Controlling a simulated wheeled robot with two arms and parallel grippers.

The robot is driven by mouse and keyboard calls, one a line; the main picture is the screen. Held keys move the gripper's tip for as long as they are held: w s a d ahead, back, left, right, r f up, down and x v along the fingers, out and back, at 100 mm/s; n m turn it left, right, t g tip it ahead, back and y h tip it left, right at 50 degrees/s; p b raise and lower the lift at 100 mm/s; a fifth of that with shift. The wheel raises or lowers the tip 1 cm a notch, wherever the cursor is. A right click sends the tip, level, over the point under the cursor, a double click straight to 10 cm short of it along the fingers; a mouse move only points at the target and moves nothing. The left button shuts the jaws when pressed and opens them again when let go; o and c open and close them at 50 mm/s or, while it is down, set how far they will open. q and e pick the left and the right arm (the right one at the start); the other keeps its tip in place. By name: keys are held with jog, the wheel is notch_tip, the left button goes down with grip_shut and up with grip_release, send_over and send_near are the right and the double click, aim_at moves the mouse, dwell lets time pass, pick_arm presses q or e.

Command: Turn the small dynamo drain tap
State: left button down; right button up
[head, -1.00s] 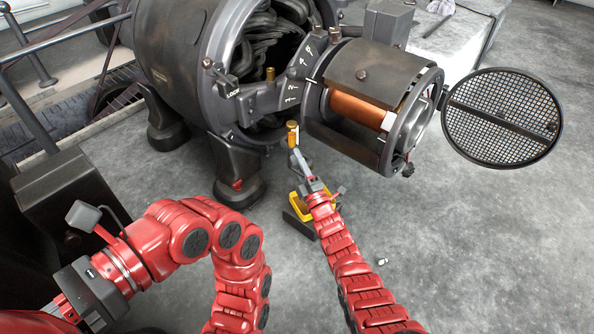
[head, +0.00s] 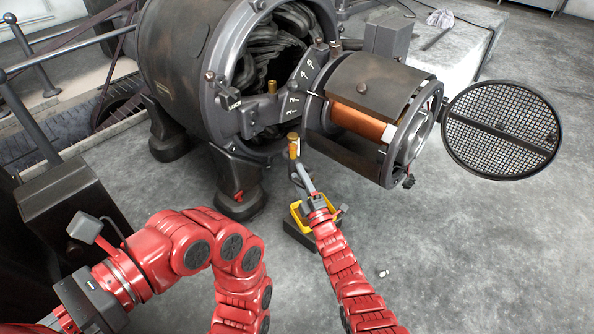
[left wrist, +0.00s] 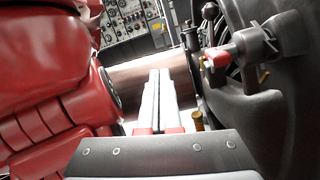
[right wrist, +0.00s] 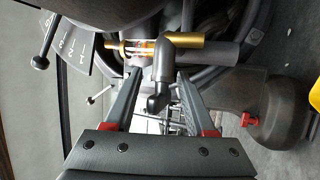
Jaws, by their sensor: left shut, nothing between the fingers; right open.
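A small red-handled tap (head: 238,196) sits low on the foot of the dark dynamo (head: 178,60); it also shows in the right wrist view as a red handle (right wrist: 250,120). I cannot tell whether this is the drain tap. My right gripper (right wrist: 157,85) is open, with a grey pipe elbow (right wrist: 160,88) between or just beyond its fingers; contact is unclear. A brass-topped fitting (head: 293,142) stands just above it in the head view. My left gripper (left wrist: 158,85) is shut and empty. In the left wrist view, a red-tipped fitting (left wrist: 215,58) is right of its fingers.
An open frame with a copper coil (head: 358,115) sticks out from the dynamo. A round mesh cover (head: 502,131) hangs at right. A yellow-handled dark item (head: 298,228) is on the floor beside my right arm. The grey floor at right is mostly clear.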

pick_arm(q)
jog(key=shift+t+y, duration=0.6)
jog(key=shift+t, duration=0.3)
jog(key=r+p, duration=0.1)
jog(key=w+r+p, duration=0.1)
jog(key=r, duration=0.1)
jog(key=w+d+r+p, duration=0.1)
jog(key=r+p, duration=0.1)
jog(key=shift+r, duration=0.2)
pick_arm(e)
jog(key=v, duration=1)
jog(key=shift+s+r, duration=0.1)
jog(key=shift+s, duration=0.05)
